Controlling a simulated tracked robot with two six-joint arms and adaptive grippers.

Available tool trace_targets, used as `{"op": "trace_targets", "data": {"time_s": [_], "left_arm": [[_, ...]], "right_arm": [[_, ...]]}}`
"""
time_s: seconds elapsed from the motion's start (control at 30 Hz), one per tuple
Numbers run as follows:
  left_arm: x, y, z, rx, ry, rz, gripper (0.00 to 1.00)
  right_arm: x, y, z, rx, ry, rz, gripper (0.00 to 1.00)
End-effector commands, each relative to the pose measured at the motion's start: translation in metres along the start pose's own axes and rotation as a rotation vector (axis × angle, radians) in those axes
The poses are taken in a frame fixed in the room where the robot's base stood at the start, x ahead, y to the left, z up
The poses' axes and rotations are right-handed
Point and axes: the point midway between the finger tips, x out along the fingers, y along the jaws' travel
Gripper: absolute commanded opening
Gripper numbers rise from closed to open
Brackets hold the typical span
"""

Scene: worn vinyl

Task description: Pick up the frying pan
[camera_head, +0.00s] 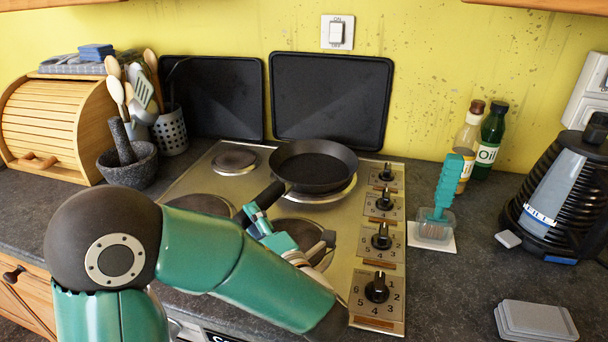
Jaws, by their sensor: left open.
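The black frying pan (313,168) rests on the back right hotplate of the cooker, its handle (270,194) sticking out toward the front left. My left arm reaches in from the lower left across the front of the cooker. My left gripper (289,228) is open just in front of the pan, near the handle. One teal finger overlaps the handle's outer part in the picture, so its end is partly hidden. I cannot tell whether the finger touches it. My right gripper is not in view.
Control knobs (381,237) line the hob's right side. Two dark panels (331,100) lean on the wall behind. A mortar with pestle (127,164) and utensil holder (170,131) stand left. A teal brush in a clear cup (436,226), bottles (490,141) and a black appliance (560,190) stand right.

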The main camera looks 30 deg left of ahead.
Motion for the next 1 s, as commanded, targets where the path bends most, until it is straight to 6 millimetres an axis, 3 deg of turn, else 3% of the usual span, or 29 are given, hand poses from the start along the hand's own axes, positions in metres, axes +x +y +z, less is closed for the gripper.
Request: {"op": "trace_targets", "data": {"time_s": [0.23,0.53,0.57,0.8,1.0], "left_arm": [[0.035,0.002,0.003,0.000,0.004,-0.001,0.42],[0.041,0.002,0.004,0.001,0.000,0.000,0.42],[0.041,0.002,0.004,0.001,-0.001,0.000,0.40],[0.040,0.002,0.005,0.001,-0.001,-0.001,0.00],[0.040,0.001,0.005,0.001,-0.002,-0.002,0.00]], "right_arm": [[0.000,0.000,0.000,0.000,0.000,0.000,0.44],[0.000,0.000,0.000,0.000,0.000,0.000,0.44],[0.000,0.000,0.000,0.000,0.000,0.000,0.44],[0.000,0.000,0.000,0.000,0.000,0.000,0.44],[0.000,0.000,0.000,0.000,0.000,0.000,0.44]]}}
